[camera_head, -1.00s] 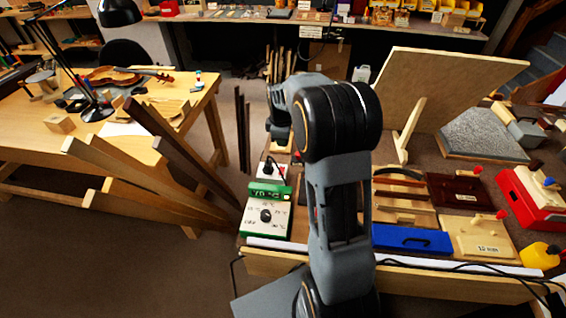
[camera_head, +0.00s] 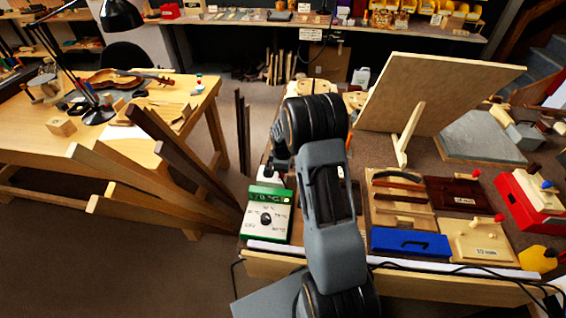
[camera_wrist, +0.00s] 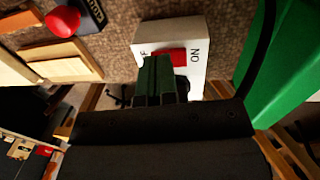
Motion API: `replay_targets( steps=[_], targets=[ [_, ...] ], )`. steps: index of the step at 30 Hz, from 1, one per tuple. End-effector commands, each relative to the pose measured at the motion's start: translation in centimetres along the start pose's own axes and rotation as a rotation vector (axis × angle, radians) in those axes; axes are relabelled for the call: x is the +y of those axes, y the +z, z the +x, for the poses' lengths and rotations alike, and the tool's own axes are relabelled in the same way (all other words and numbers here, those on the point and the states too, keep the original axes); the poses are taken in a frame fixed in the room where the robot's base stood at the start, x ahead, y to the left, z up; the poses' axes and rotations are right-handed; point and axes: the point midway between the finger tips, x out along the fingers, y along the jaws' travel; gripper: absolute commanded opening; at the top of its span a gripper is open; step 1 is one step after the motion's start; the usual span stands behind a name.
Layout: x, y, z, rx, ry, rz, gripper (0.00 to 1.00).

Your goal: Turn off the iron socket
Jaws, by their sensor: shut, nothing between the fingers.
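The iron socket (camera_wrist: 196,30) is a white box with a red rocker switch (camera_wrist: 177,56) between the letters OFF, partly covered, and ON. It shows in the upper middle of the wrist view. My gripper (camera_wrist: 160,88) is shut and empty, its fingertips over the switch's OFF side. I cannot tell whether they touch it or which way the rocker is tilted. In the head view my gripper (camera_head: 270,174) is above the bench's left side, just behind the green and white temperature controller (camera_head: 266,220), and mostly hides the socket.
The green controller case (camera_wrist: 285,75) stands close on the right in the wrist view, with a dark cable beside it. A red knob (camera_wrist: 62,20) is at the upper left. A blue box (camera_head: 410,242) and a leaning board (camera_head: 440,92) are right of my arm.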

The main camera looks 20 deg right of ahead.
Motion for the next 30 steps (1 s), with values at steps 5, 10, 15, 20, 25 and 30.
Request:
replay_targets(
  steps=[5,10,15,20,25,30],
  targets=[
    [0.0,0.0,0.4,0.0,0.001,0.0,0.0],
    [0.0,0.0,0.5,0.0,0.001,0.0,0.0],
    [0.0,0.0,0.6,0.0,0.001,0.0,0.0],
    [0.1,0.1,1.9,0.0,0.001,0.001,0.0],
    [0.1,0.1,1.7,-0.001,-0.003,0.0,0.0],
    [-0.1,0.1,1.9,-0.002,-0.006,0.0,0.0]
  ],
)
